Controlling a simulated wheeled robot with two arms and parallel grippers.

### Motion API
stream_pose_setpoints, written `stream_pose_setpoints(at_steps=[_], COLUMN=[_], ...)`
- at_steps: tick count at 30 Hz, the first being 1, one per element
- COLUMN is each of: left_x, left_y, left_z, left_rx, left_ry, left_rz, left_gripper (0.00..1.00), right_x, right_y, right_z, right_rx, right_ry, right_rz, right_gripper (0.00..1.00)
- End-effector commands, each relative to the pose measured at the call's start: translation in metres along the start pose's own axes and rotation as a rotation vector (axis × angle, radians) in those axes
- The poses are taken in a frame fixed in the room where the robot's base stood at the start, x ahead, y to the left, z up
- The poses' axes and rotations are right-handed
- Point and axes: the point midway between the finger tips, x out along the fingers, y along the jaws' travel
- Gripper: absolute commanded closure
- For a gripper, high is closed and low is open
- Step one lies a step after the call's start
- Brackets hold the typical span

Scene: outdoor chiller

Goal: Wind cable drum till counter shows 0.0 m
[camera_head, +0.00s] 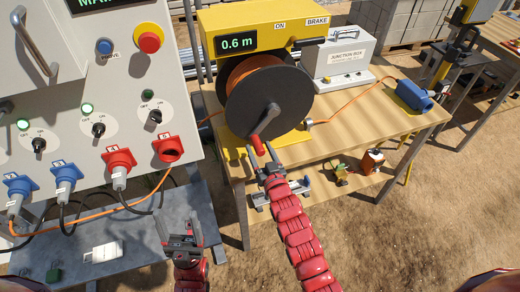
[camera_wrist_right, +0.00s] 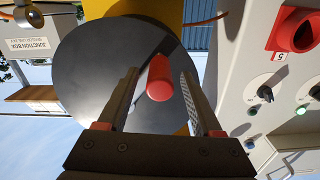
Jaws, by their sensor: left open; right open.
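The cable drum (camera_head: 268,88) has a dark round face and orange cable wound behind it, on a yellow stand. Its counter (camera_head: 236,43) reads 0.6 m. A crank with a red handle (camera_head: 257,145) points down at the drum's lower front; the handle also shows in the right wrist view (camera_wrist_right: 159,78). My right gripper (camera_head: 262,163) is open just below the handle, and in the wrist view the handle appears between its two fingers, with gaps visible on both sides. My left gripper (camera_head: 181,232) is open and empty, low over the grey bench.
A control panel (camera_head: 65,140) with knobs and red and blue plugs stands at left. A junction box (camera_head: 345,58) and a blue connector (camera_head: 413,95) sit on the wooden table (camera_head: 365,130), with orange cable across it. A grey bench (camera_head: 150,235) lies below the panel.

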Motion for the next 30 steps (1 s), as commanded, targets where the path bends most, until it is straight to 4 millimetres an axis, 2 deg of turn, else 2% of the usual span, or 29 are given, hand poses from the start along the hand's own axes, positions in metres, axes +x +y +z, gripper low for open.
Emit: stream_pose_setpoints(at_steps=[2,13,30], left_x=[-0.0001,-0.0001,-0.0001], left_y=[0.0,0.0,0.0], left_z=[0.0,0.0,0.0], left_rx=[0.0,0.0,0.0], left_ry=[0.0,0.0,0.0], left_rz=[0.0,0.0,0.0], left_gripper=[0.29,0.29,0.29], right_x=[-0.0001,-0.0004,-0.0004], right_y=[0.0001,0.0002,0.0002], right_z=[0.0001,0.0,0.0001], right_rx=[0.0,0.0,0.0], right_ry=[0.0,0.0,0.0], right_rz=[0.0,0.0,0.0], right_gripper=[0.33,1.0,1.0])
